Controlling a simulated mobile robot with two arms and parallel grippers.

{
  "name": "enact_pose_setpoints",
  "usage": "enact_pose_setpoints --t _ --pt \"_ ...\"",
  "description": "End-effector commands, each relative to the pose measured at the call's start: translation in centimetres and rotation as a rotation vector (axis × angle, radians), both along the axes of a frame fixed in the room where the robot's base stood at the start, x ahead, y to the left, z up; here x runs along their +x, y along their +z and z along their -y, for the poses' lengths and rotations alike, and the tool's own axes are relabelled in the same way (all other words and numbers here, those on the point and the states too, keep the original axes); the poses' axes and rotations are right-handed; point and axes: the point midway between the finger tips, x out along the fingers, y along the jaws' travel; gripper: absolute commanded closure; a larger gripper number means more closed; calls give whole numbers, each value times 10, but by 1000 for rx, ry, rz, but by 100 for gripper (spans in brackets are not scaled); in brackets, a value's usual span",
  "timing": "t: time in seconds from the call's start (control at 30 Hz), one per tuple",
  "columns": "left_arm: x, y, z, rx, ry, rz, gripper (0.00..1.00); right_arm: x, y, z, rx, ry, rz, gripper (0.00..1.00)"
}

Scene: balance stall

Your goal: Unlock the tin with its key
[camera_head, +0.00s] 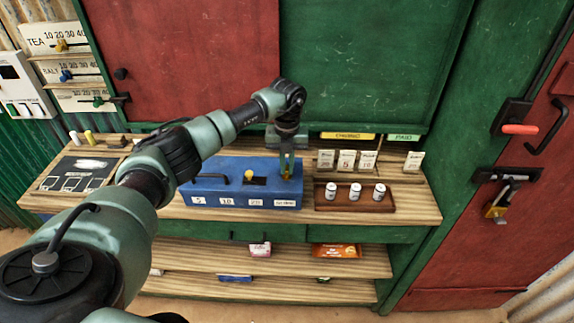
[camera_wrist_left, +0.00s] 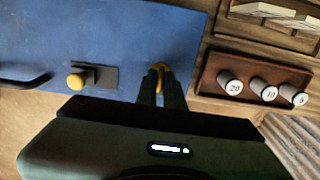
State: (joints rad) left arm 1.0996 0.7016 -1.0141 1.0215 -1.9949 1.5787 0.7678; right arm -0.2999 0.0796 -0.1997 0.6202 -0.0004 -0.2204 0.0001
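The blue tin (camera_head: 215,190) stands on the wooden counter, its lid down, with a black handle and number labels on its front. A yellow knob on a dark plate (camera_head: 250,177) is on the lid; this knob also shows in the wrist view (camera_wrist_left: 76,81). My left gripper (camera_head: 287,172) points down over the right end of the lid. In the wrist view its fingers (camera_wrist_left: 160,85) are close together around a narrow yellow piece, seemingly the key (camera_wrist_left: 159,72). The key's lower end is hidden, so I cannot tell whether it sits in a lock. My right gripper is not in view.
A brown tray (camera_head: 355,204) with three white-topped cylinders stands close right of the tin. Price cards (camera_head: 347,160) stand behind it. A dark board (camera_head: 75,174) lies at the counter's left. Shelves with packets (camera_head: 335,251) are below, and a red door (camera_head: 490,240) is at right.

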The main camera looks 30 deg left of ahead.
Motion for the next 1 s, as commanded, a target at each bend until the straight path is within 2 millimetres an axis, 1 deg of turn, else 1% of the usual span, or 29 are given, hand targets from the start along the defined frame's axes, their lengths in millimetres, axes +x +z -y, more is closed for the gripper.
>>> enact_pose_setpoints --t 0.27,0.47,0.67,1.0 --pt "0 0 0 1 -6 -1 100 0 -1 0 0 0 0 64" --pt "0 0 0 1 -59 0 100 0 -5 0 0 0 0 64" --pt "0 -1 -1 1 -184 2 100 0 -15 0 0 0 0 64" --pt "1 -1 -1 2 -499 3 100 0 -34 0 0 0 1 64"
